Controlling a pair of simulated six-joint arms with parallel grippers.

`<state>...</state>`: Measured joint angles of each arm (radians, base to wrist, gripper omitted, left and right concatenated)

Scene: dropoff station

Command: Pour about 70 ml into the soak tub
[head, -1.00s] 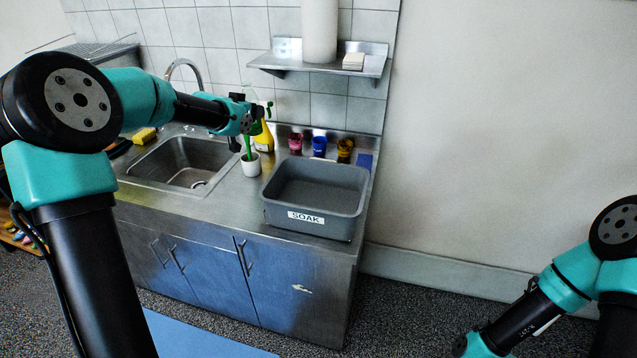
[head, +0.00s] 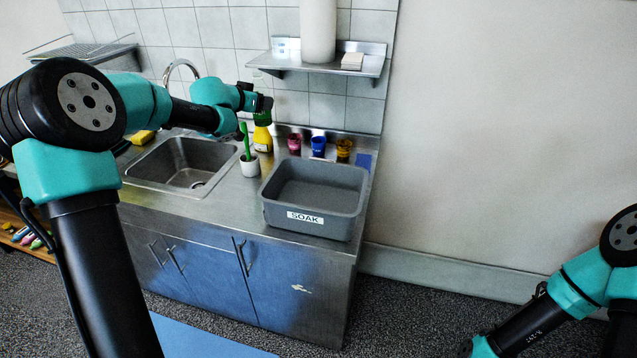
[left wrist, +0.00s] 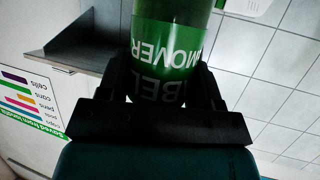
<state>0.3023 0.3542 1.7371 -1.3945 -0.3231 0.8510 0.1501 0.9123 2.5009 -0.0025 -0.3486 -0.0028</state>
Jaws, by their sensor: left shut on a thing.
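My left gripper (head: 264,104) is above the back of the counter, behind and left of the soak tub. In the left wrist view it is shut on a green label remover bottle (left wrist: 172,45), with one finger on each side. The lettering on the bottle appears upside down in that view, as does the wall sign's. The grey soak tub (head: 336,222), labelled SOAK, stands at the counter's right end and looks empty. My right gripper is outside the picture.
A yellow bottle (head: 263,141) and a white cup with a green brush (head: 250,166) stand between sink (head: 195,185) and tub. Pink (head: 295,144), blue (head: 319,146) and amber (head: 344,150) cups line the back. A metal shelf (head: 318,66) hangs above.

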